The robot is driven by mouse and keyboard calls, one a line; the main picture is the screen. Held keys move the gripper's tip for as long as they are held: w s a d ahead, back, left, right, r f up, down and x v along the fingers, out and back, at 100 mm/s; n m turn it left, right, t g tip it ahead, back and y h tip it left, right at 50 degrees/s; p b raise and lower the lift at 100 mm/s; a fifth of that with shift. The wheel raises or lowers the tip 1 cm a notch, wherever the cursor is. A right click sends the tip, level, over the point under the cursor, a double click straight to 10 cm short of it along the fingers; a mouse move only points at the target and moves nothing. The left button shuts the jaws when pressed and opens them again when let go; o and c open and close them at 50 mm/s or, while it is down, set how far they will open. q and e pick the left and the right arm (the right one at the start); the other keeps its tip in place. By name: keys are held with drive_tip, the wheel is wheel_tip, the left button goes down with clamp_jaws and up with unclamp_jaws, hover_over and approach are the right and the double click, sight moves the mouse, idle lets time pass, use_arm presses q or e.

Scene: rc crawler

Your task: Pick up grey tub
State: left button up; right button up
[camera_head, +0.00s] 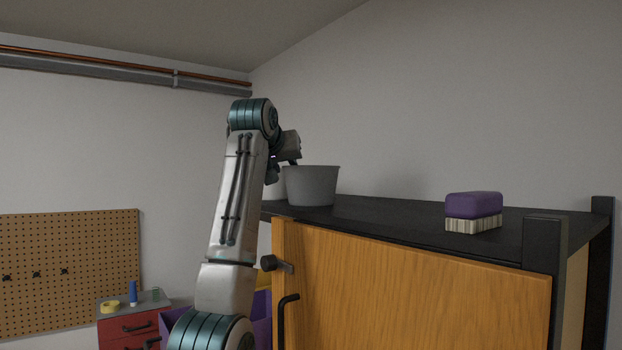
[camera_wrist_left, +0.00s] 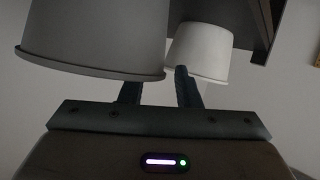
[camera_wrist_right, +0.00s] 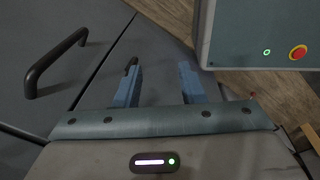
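The grey tub (camera_head: 312,187) stands upright on the dark top of the wooden cabinet, near its left end. It shows upside down, large and close, in the left wrist view (camera_wrist_left: 95,38). My left gripper (camera_head: 292,161) is at the tub's left rim. In the left wrist view its fingers (camera_wrist_left: 158,82) are apart; one passes behind the tub's rim and the other is outside, beside the tub. Contact cannot be told. My right gripper (camera_wrist_right: 158,82) is open and empty, away from the tub.
A paler tub (camera_wrist_left: 200,52) stands close beside the grey one, mostly hidden behind my left arm in the head view. A purple brush (camera_head: 473,210) lies to the right on the cabinet top (camera_head: 385,212). Posts (camera_head: 543,255) rise at its right end. A red drawer unit (camera_head: 128,328) stands lower left.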

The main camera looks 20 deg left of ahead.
use_arm(q)
drive_tip(key=shift+w+f, duration=0.1)
drive_tip(key=shift+w, duration=0.05)
clamp_jaws()
idle(0.4)
